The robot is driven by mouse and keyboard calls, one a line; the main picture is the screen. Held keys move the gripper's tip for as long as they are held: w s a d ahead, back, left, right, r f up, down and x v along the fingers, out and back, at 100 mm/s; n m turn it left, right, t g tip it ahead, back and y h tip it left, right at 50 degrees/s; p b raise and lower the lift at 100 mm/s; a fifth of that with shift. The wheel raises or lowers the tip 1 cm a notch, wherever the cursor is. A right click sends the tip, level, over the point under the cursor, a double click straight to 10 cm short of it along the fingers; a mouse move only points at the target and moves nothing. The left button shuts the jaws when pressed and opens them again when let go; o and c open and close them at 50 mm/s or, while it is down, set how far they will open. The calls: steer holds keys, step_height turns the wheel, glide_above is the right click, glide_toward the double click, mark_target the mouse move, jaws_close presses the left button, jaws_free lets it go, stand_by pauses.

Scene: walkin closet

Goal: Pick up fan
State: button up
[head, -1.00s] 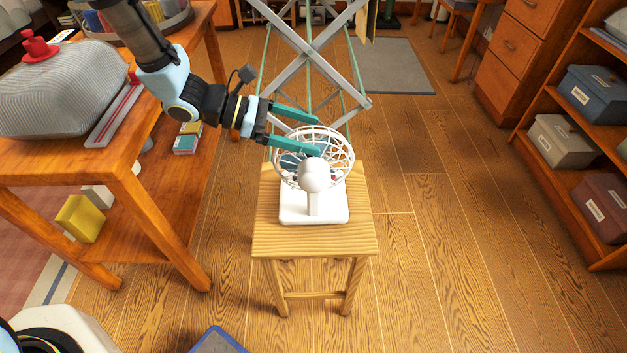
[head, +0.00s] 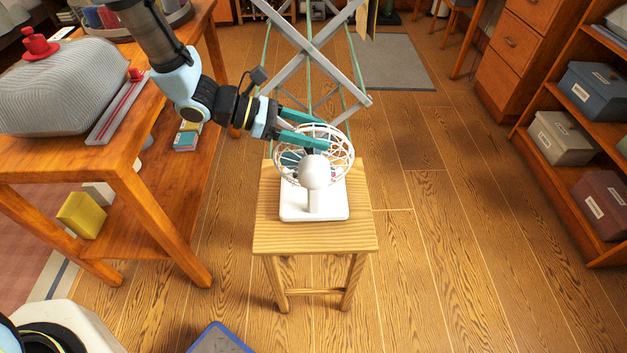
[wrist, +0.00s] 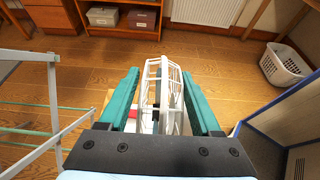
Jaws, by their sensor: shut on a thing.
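A white fan (head: 314,203) stands upright on a small wooden stool (head: 315,241). It has a round wire cage, a rounded motor housing and a square base. My gripper (head: 314,138) reaches in from the left with its green fingers at the upper part of the cage. In the wrist view the fan's cage (wrist: 161,92) sits edge-on between the two fingers of my gripper (wrist: 164,92). The fingers are shut on the cage. The base appears to rest on the stool. Part of the cage is hidden behind the motor housing.
A wooden table (head: 128,158) with a grey striped case (head: 62,88) stands at the left. A folding rack (head: 312,50) stands behind the stool. Shelves with boxes (head: 567,140) line the right side. A laundry basket (wrist: 286,64) shows in the wrist view. Floor right of the stool is clear.

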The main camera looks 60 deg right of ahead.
jaws_close()
steer(key=shift+d+r, duration=0.1)
steer(key=shift+r, duration=0.05)
steer(key=shift+r, duration=0.15)
